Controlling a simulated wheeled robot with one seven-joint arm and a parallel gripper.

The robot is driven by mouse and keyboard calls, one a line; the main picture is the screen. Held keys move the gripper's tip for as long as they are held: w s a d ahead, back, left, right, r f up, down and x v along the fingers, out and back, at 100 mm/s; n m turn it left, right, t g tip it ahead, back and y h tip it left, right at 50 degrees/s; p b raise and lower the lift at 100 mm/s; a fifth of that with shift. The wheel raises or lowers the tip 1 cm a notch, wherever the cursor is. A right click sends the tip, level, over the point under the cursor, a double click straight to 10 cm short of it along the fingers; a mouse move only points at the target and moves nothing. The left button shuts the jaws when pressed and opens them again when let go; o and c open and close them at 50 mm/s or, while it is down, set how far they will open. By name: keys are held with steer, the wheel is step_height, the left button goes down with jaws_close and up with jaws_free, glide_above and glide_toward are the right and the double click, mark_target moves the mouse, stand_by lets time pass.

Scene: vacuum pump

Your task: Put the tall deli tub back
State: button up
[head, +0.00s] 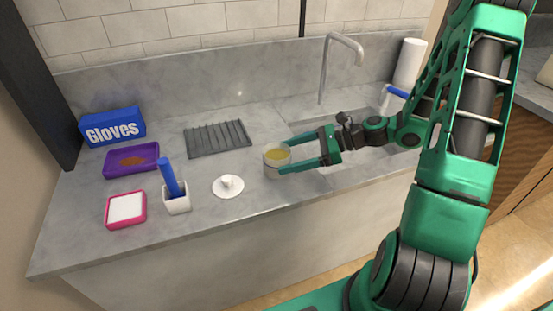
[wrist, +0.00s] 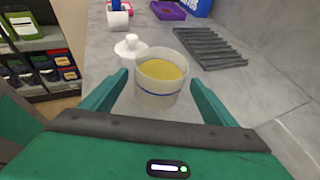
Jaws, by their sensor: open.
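The deli tub (head: 276,163) is a translucent round tub with yellow contents, standing upright on the grey counter beside the sink. In the wrist view the tub (wrist: 161,88) shows a blue line around its side and an open top. My gripper (head: 288,156) is open, with one green finger on each side of the tub. In the wrist view the gripper (wrist: 160,92) has its fingers spread wider than the tub, with a visible gap on both sides. A white round lid-like disc with a knob (head: 228,186) lies on the counter to the left of the tub.
A dark ribbed rack (head: 217,138) lies behind the tub. A white holder with a blue handle (head: 175,198), a pink-rimmed tray (head: 126,208), a purple tray (head: 131,161) and a gloves box (head: 112,127) stand at the left. The sink and faucet (head: 338,65) are at the right.

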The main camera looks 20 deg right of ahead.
steer(key=shift+v, duration=2.15)
